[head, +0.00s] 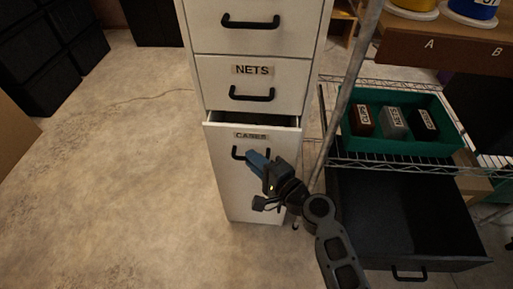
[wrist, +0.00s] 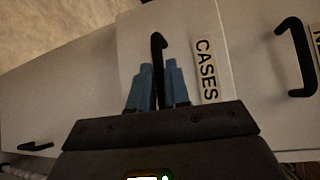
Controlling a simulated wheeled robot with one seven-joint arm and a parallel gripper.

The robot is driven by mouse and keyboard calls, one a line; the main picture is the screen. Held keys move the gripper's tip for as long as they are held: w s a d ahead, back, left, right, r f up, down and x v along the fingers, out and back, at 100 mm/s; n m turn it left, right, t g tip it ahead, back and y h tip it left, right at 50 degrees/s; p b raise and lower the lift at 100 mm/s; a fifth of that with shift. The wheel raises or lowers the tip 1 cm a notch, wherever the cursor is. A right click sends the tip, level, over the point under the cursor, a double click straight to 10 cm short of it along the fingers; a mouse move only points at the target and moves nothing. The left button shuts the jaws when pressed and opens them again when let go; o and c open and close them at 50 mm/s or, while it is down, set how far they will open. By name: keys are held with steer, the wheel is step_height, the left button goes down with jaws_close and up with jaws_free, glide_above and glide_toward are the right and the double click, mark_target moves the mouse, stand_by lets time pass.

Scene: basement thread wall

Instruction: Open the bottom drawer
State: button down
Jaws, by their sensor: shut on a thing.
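The white drawer cabinet stands in the middle of the head view. Its drawer labelled CASES (head: 225,180) is pulled out a little, with a dark gap along its top edge. My gripper (head: 256,158) is shut on the black handle (head: 236,152) of this drawer. In the wrist view the blue fingers of my gripper (wrist: 158,80) lie on both sides of the handle (wrist: 158,45), beside the CASES label (wrist: 205,70). The wrist view also shows a pale panel below CASES with another black handle (wrist: 35,146).
Above are the shut NETS drawer (head: 210,85) and a top drawer (head: 210,25). To the right, a wire shelf (head: 400,163) holds a green tray (head: 390,149) with labelled boxes. A black drawer (head: 395,225) stands open below it. The floor (head: 110,180) at left is clear.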

steer(key=s, duration=1.4)
steer(key=shift+s+a+b, duration=0.15)
steer(key=shift+s+b, duration=0.1)
steer(key=shift+b, duration=0.05)
steer(key=c, duration=1.2)
jaws_free()
steer(key=shift+o, duration=0.2)
steer(key=b+v, duration=0.1)
steer(key=v, duration=0.6)
steer(key=shift+s+d, duration=0.2)
steer(key=shift+s, duration=0.1)
